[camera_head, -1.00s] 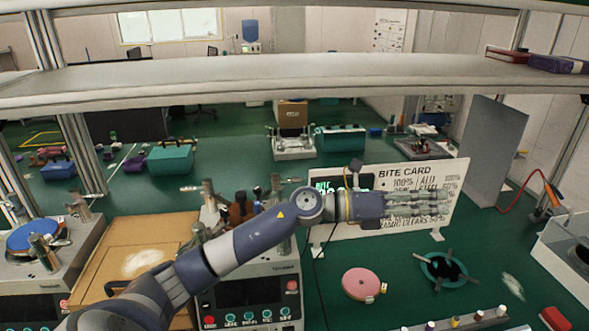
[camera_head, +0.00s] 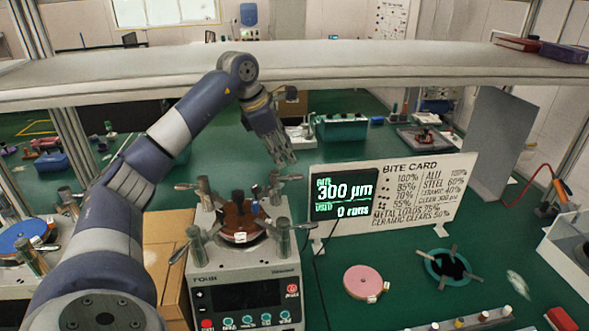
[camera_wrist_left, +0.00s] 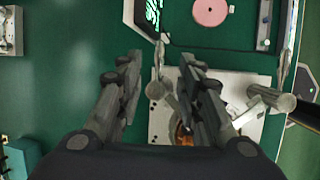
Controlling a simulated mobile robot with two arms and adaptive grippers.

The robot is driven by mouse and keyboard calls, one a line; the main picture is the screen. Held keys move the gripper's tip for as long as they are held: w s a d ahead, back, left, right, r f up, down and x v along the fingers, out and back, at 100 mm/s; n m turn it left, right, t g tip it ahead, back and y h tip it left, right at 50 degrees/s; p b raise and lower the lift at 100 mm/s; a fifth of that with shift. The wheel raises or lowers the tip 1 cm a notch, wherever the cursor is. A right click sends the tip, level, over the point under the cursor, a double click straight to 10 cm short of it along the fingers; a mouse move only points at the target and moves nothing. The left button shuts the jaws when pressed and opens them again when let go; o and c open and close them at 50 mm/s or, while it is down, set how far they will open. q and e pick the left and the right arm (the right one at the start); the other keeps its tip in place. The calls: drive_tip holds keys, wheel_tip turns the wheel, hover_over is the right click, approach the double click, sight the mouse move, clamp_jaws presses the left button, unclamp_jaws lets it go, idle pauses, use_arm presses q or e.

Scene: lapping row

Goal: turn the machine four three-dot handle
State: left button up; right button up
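The lapping machine (camera_head: 245,272) in the middle of the head view has a brown round plate (camera_head: 240,218) on top. Metal posts with side levers stand around the plate, among them a front-left handle (camera_head: 196,242), a front-right handle (camera_head: 283,236) and a back-right handle (camera_head: 275,187). No dot marks can be made out on them. My left gripper (camera_head: 284,158) hangs above and behind the back-right handle, pointing down, apart from it. In the left wrist view, the left gripper (camera_wrist_left: 160,68) is open and empty, with the machine top (camera_wrist_left: 235,90) beyond its fingers. My right gripper is not in view.
A bite card sign (camera_head: 425,195) with a lit display stands right of the machine. A pink disc (camera_head: 362,282) and a green ring (camera_head: 447,268) lie on the green table. A white shelf (camera_head: 400,62) crosses above. Another machine (camera_head: 25,285) stands left.

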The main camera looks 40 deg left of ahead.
sight(294, 176)
use_arm(q)
drive_tip(key=p+x, duration=0.2)
drive_tip(key=x, duration=0.6)
drive_tip(key=shift+w+f, duration=0.1)
drive_tip(key=shift+w, duration=0.05)
clamp_jaws()
